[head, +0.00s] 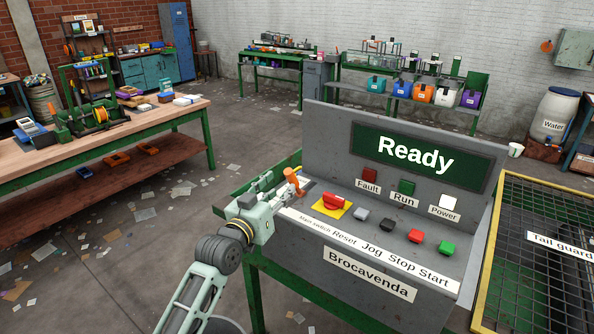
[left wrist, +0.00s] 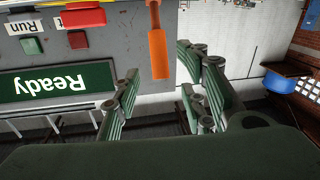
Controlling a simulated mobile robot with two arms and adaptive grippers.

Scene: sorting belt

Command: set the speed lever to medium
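The speed lever, with an orange handle (head: 291,178), stands at the left end of the grey control console (head: 340,230). My left gripper (head: 284,188) is at the console's left end, close to the lever. Whether a finger touches the handle I cannot tell. The lever's scale marks are not visible. My right gripper is out of view.
The console carries a red main switch (head: 333,203), several buttons and a "Ready" display (head: 415,154). A yellow-framed mesh tail guard (head: 545,238) stands at right. A workbench (head: 100,140) is at left. The littered floor between is open.

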